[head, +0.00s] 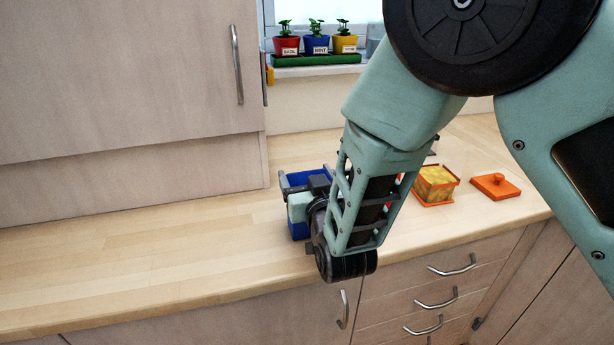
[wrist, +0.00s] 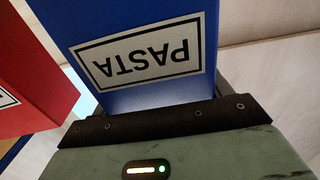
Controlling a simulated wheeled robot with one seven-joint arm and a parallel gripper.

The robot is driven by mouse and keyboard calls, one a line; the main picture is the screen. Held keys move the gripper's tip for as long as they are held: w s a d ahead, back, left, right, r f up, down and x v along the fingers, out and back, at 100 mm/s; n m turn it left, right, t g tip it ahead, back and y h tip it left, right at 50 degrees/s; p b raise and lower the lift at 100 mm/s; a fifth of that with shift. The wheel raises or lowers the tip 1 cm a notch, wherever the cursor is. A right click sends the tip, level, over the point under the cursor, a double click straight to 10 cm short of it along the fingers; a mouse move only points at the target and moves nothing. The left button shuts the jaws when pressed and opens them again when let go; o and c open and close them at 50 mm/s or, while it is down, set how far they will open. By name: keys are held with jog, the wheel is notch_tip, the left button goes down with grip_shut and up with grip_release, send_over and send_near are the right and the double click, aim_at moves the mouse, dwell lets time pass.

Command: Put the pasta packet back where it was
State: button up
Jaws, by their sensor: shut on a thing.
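The pasta packet (head: 299,230) is blue, and my arm and gripper partly cover it in the head view. In the wrist view the packet (wrist: 140,25) fills the upper middle, its white PASTA label upside down. My gripper (head: 304,192) is shut on the packet, over the worktop left of the orange container. In the wrist view the dark edge of my gripper (wrist: 170,118) lies across the packet. I cannot tell whether the packet's base touches the worktop.
A red packet (wrist: 32,75) is close on the left in the wrist view. An open orange container (head: 436,186) with yellow contents and its orange lid (head: 495,186) sit right of my arm. Potted herbs (head: 316,42) stand on the sill. The worktop (head: 130,255) is clear at left.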

jog(key=shift+f, duration=0.15)
jog(key=o, duration=1.5)
jog(key=shift+c, duration=0.2)
